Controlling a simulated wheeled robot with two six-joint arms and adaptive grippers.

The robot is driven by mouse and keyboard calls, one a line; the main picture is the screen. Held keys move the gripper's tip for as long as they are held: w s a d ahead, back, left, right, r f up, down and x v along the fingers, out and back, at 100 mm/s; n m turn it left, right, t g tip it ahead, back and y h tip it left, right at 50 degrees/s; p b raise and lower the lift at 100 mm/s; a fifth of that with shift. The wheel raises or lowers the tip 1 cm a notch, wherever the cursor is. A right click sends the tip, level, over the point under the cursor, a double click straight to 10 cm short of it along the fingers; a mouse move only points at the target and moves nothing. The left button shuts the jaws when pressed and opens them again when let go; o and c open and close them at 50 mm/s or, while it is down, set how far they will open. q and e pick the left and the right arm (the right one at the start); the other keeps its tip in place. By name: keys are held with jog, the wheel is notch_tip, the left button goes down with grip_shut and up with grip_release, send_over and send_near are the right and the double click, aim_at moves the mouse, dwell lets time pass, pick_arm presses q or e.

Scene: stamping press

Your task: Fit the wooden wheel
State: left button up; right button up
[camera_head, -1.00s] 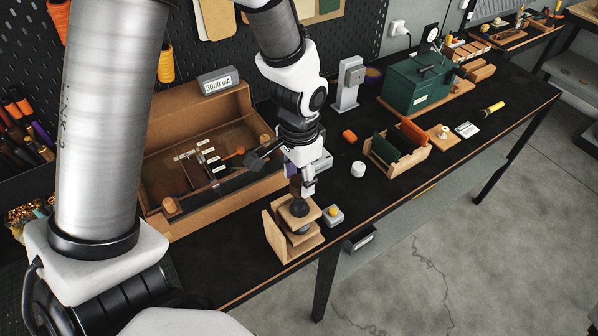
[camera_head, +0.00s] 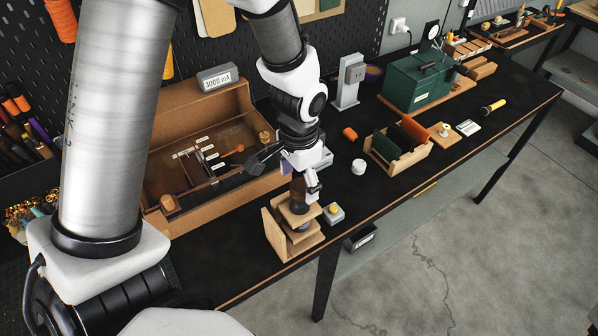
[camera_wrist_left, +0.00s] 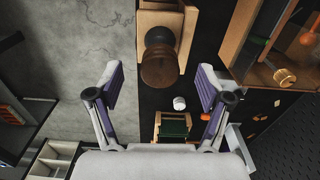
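A small wooden press stand (camera_head: 275,238) sits at the front edge of the black bench. A dark brown round wooden piece (camera_head: 298,187) stands upright on it above a black, rounded part. In the left wrist view, this brown piece (camera_wrist_left: 160,68) looks like a disc or knob, seen end-on over the black part (camera_wrist_left: 159,36) and the stand (camera_wrist_left: 178,10). No other thing is clearly a wheel. My left gripper (camera_head: 288,176) is over the stand; in its wrist view (camera_wrist_left: 160,88) the fingers are spread wide, empty, with the brown piece between and beyond them. My right gripper is not seen.
A grey box with a yellow button (camera_head: 334,213) stands right of the stand. A cardboard tray (camera_head: 190,222) is to the left. A white cylinder (camera_head: 358,167), a wooden rack (camera_head: 400,163) and a green box (camera_head: 415,85) lie farther right. The bench front edge is close.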

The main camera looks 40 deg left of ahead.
pick_arm(q)
notch_tip(320, 180, up, 12)
dwell(0.5)
